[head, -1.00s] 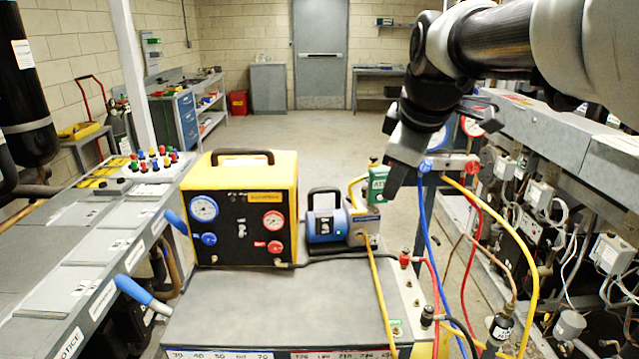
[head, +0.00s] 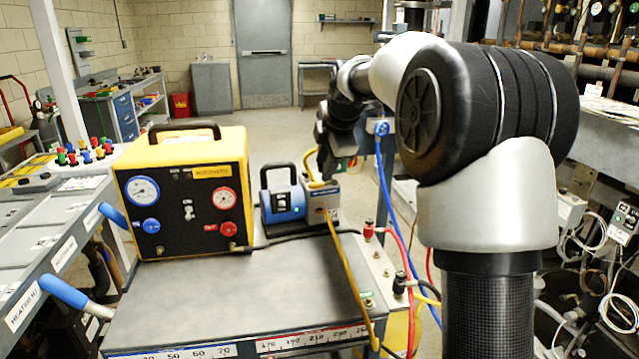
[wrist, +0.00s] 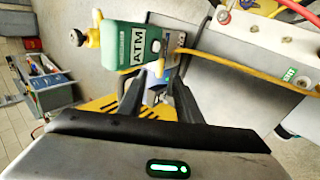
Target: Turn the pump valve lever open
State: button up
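The blue and silver pump (head: 285,205) stands on the grey cart beside the yellow gauge unit. A yellow bent piece (head: 311,168) rises at the pump's right end; I cannot tell whether it is the valve lever or a hose. My gripper (head: 324,172) is dark, points down, and is close to this end of the pump, partly covering it. In the wrist view the two fingers (wrist: 160,82) are apart, with no object clearly held between them. A green box marked ATM (wrist: 137,48), with yellow fittings, lies just beyond the fingertips. Contact cannot be told.
The yellow gauge unit (head: 188,192) stands left of the pump. A yellow hose (head: 350,270) runs down the cart's right side, near red and blue hoses (head: 388,190). The cart top (head: 230,290) is clear in front. Pipework and racks stand at right.

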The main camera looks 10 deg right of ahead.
aim_at(318, 184)
jog(key=b+x, duration=0.1)
jog(key=x, duration=0.6)
grip_shut()
